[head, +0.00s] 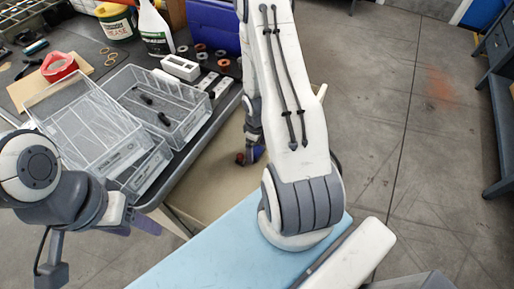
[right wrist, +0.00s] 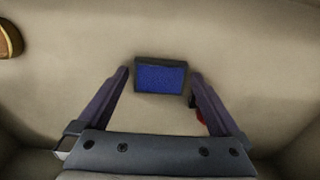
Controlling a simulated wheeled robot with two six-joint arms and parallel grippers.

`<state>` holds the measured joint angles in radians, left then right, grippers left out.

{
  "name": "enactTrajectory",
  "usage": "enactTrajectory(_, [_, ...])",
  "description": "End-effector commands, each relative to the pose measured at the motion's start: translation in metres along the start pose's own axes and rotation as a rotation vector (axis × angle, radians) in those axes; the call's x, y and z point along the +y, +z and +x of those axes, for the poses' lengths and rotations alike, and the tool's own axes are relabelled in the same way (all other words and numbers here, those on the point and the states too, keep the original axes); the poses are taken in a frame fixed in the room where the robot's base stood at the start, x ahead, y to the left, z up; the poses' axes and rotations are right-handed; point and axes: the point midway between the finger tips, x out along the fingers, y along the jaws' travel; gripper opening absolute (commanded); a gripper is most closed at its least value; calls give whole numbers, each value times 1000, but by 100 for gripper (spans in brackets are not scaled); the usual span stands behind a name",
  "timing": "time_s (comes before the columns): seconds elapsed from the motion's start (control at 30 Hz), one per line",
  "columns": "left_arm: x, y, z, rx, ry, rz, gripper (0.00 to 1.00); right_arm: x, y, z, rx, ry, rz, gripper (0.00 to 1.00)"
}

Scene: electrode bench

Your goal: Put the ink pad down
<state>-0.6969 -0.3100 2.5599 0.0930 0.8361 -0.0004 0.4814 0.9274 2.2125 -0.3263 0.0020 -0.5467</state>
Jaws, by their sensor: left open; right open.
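The ink pad (right wrist: 161,77) is a dark-edged block with a blue top, seen in the right wrist view lying on a beige surface (right wrist: 70,60). My right gripper (right wrist: 159,73) is open, with one finger on either side of the pad and a small gap showing on both sides. In the head view my right gripper (head: 251,155) is low inside a beige open space below the bench, mostly hidden by my arm. My left gripper (head: 143,222) is at the lower left beside the bench edge, open, with nothing visible in it.
A small red object (right wrist: 200,116) is partly hidden behind a right gripper finger. A brown rounded thing (right wrist: 9,38) lies at the upper left. Open floor lies right.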

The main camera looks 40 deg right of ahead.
Motion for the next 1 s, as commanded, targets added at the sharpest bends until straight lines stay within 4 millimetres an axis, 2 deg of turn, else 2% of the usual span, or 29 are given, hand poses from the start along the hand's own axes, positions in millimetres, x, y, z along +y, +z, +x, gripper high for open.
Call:
enactTrajectory(0.27, [2, -2, -30, 0, 0, 0, 59, 0, 0, -30, 0, 0, 0, 100])
enactTrajectory(0.73, [8, -6, -105, 0, 0, 0, 59, 0, 0, -106, 0, 0, 0, 100])
enactTrajectory(0.9, [9, -6, -120, 0, 0, 0, 59, 0, 0, -121, 0, 0, 0, 100])
enactTrajectory(1.0, [9, -7, -122, 0, 0, 0, 59, 0, 0, -123, 0, 0, 0, 100])
